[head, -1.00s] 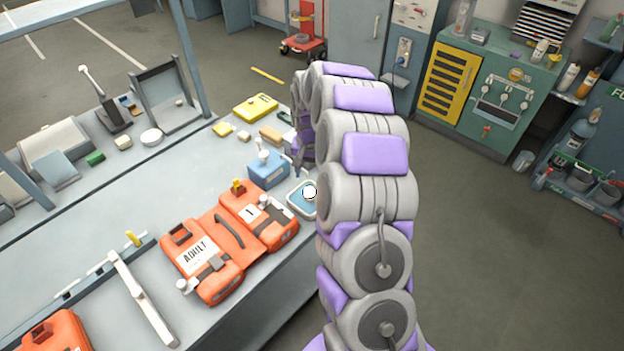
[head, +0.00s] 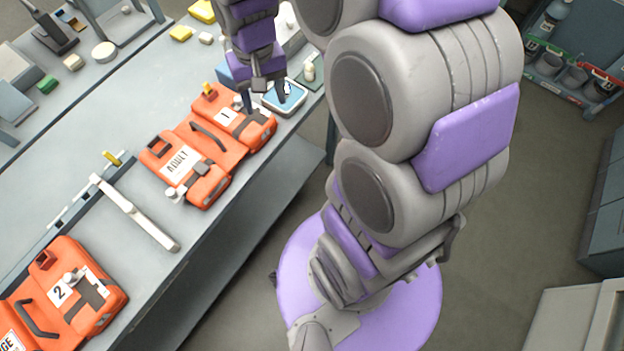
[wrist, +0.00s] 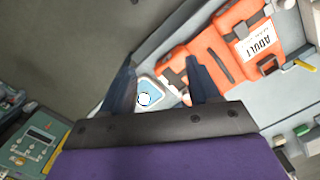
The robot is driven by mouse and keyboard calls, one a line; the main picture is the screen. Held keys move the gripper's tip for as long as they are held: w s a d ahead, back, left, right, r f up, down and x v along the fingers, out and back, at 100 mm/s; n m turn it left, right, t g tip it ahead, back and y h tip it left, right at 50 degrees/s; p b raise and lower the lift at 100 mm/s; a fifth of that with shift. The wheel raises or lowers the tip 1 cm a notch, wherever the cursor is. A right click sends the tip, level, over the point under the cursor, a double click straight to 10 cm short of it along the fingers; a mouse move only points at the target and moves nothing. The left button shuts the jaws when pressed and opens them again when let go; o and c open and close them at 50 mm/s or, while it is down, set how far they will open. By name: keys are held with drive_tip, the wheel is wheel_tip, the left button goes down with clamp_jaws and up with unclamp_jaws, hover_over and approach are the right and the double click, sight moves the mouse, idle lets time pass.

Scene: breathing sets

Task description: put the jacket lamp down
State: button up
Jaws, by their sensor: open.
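A small round white piece with a dark outline, likely the jacket lamp (head: 287,88), shows at the white-rimmed, blue-lined tray (head: 298,103) on the bench. The lamp also appears in the wrist view (wrist: 145,98), over the tray (wrist: 157,82) and between my fingers, nearer the left one. My gripper (head: 264,98) is open above the tray, pointing down. In the wrist view its two dark fingers (wrist: 160,65) are spread wide, and neither is seen gripping anything. I cannot tell whether the lamp rests fully on the tray.
An orange case marked ADULT and 1 (head: 205,150) lies left of the tray. Another orange case marked 2 (head: 68,295) is at lower left. A white bar (head: 135,212) lies between them. The bench's front edge is close to the tray.

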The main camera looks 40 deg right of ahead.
drive_tip(key=s+a+n+g, duration=0.1)
drive_tip(key=s+a+n, duration=0.1)
drive_tip(key=s, duration=1.9)
drive_tip(key=shift+s+a+r+n, duration=0.15)
drive_tip(key=shift+s+r+n, duration=0.2)
drive_tip(key=shift+r, duration=0.1)
drive_tip(key=shift+a, duration=0.3)
drive_tip(key=shift+d, duration=0.2)
